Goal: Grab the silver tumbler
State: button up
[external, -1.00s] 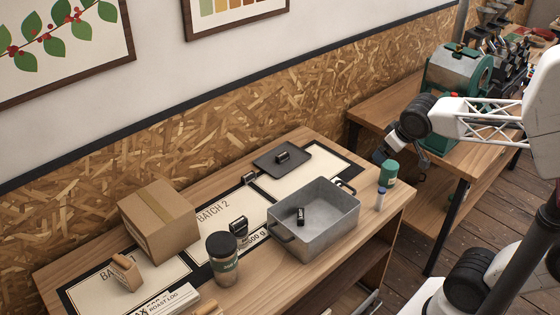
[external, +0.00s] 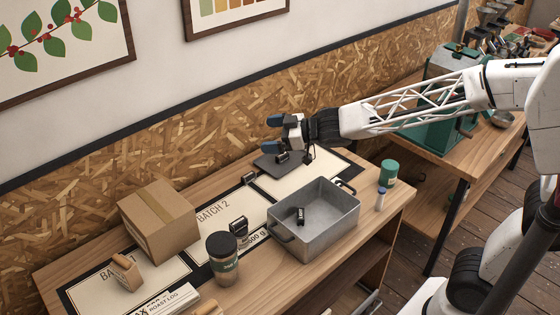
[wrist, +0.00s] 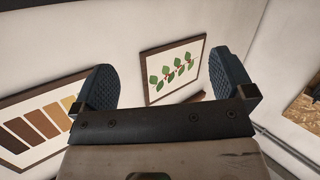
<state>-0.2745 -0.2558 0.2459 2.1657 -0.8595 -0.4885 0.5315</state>
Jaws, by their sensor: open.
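I cannot pick out a plain silver tumbler for certain in either view. A green-topped container (external: 388,172) stands near the table's right end. My gripper (external: 270,134) is open and empty, above the back of the table near the dark tray, well apart from both. In the wrist view, its two dark pads are spread wide (wrist: 165,85), with only wall and pictures beyond.
A grey metal bin (external: 318,245) holding a small black item stands right of centre. A small white bottle (external: 381,200) stands near the right edge.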

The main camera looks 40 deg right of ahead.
jog(key=s+a+f+n+g+y, duration=0.15)
jog(key=a+n+g+y, duration=0.4)
jog(key=a, duration=0.65)
jog(key=n+g+y, duration=0.3)
jog(key=n+g, duration=0.1)
jog(key=g, duration=0.3)
send_over(232, 237)
jog(key=d, duration=0.2)
notch_tip(232, 237, down, 4)
notch_tip(232, 237, down, 17)
jog(key=shift+w+d+r+m, duration=0.15)
jog(key=shift+w+d+m, duration=0.05)
jog(key=shift+w+m, duration=0.15)
jog(key=shift+a, duration=0.1)
jog(key=shift+a, duration=2.4)
jog(key=c, duration=1)
jog(key=shift+c, duration=0.2)
